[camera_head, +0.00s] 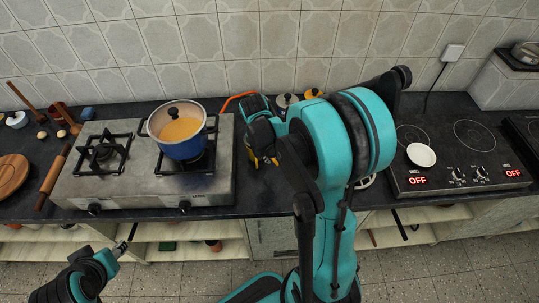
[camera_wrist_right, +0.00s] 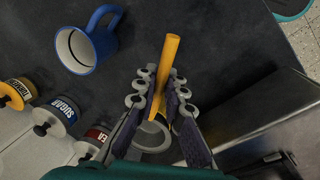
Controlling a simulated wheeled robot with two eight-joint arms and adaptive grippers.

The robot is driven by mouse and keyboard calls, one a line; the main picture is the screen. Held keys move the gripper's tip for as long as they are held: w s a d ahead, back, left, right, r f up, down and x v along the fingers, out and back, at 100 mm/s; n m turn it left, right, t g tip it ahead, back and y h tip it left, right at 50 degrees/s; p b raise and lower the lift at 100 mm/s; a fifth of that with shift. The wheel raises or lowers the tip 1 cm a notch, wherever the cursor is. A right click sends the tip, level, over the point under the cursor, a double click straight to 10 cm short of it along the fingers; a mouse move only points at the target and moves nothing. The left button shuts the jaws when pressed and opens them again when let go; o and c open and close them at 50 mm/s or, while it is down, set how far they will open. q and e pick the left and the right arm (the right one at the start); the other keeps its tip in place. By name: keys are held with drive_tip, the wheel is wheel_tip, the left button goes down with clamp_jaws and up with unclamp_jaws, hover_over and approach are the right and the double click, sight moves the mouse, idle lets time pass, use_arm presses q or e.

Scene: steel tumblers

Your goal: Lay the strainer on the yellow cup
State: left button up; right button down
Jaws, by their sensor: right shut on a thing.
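My right gripper (camera_wrist_right: 162,98) is shut on a yellow-orange bar, seemingly the strainer's handle (camera_wrist_right: 168,62), which sticks out past the fingers in the right wrist view. Below it a pale round rim (camera_wrist_right: 151,136) shows partly behind the fingers; I cannot tell whether it is the strainer's or a cup's. In the head view my right gripper (camera_head: 262,145) is over the counter just right of the gas stove, with small yellow bits at its fingertips. I cannot make out the yellow cup for sure. My left gripper (camera_head: 124,244) is low in front of the counter, its jaws unclear.
A blue pot (camera_head: 182,130) with a lid sits on the gas stove (camera_head: 130,186). A white dish (camera_head: 421,154) lies on the electric hob (camera_head: 450,178).

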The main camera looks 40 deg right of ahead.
drive_tip(key=shift+f+b, duration=0.7)
drive_tip(key=shift+f, duration=0.15)
drive_tip(key=c, duration=1.5)
unclamp_jaws()
drive_tip(key=shift+c, duration=0.2)
wheel_tip(320, 180, up, 12)
drive_tip(key=a, duration=0.2)
drive_tip(key=s+a+t+y, duration=0.2)
drive_tip(key=s+a+t, duration=0.5)
drive_tip(key=a, duration=0.6)
drive_tip(key=shift+s+r, duration=0.3)
drive_tip(key=shift+s, duration=0.75)
